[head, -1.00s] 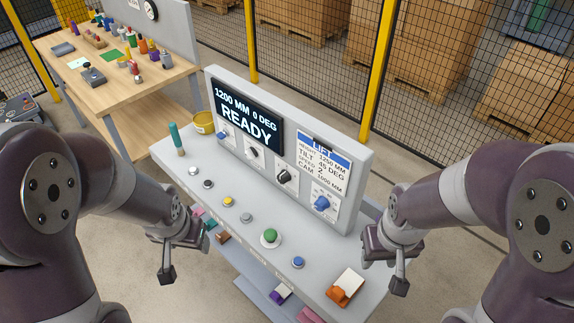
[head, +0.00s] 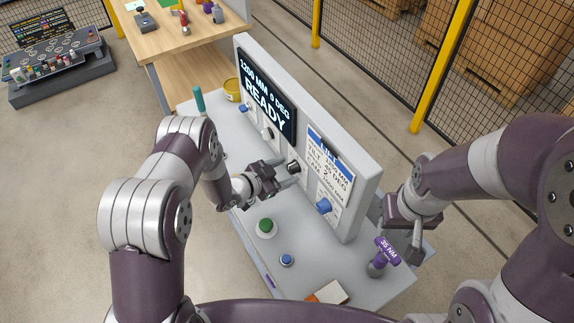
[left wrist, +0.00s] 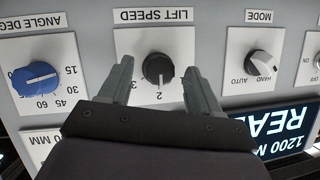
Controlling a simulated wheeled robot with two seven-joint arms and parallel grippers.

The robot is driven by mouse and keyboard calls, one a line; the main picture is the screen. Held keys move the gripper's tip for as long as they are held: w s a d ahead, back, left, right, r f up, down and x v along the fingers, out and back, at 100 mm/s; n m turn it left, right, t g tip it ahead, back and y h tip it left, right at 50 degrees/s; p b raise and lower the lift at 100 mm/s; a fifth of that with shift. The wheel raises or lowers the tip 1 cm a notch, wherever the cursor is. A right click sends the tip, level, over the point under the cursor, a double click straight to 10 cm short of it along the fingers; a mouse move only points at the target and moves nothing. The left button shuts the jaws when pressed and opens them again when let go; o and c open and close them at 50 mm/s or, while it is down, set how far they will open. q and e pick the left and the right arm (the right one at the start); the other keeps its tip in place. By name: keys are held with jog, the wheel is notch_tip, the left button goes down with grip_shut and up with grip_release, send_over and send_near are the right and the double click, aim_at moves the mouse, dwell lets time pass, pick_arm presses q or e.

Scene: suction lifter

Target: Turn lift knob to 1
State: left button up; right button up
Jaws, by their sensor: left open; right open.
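The black lift speed knob (left wrist: 158,70) shows upside down in the left wrist view, on a white plate (left wrist: 140,42) marked LIFT SPEED. Its white pointer mark faces the 2; a 3 shows to the left, and the 1 is not visible. In the head view the knob (head: 293,167) is at the tips of my left gripper (head: 286,175). My left gripper is open, with one finger on each side of the knob in the left wrist view; I cannot tell if they touch it. My right gripper (head: 413,240) is open and empty at the panel's right end.
A blue angle knob (left wrist: 35,78) and a mode knob (left wrist: 263,65) flank the lift speed knob. The display (head: 266,95) reads 1200 MM 0 DEG READY. A green button (head: 265,227) and blue button (head: 286,260) sit on the desk. A purple-labelled tool (head: 384,256) stands near my right gripper.

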pick_arm(q)
jog(key=shift+w+d+f, duration=0.15)
jog(key=shift+w+f, duration=0.05)
jog(key=shift+w, duration=0.35)
jog(key=shift+s+d+r, duration=0.3)
jog(key=shift+s, duration=0.2)
jog(key=shift+w+f, duration=0.2)
jog(key=shift+w, duration=0.1)
jog(key=c, duration=0.8)
jog(key=shift+c, duration=1)
pick_arm(e)
jog(key=shift+s+r, duration=0.2)
jog(key=shift+r, duration=0.15)
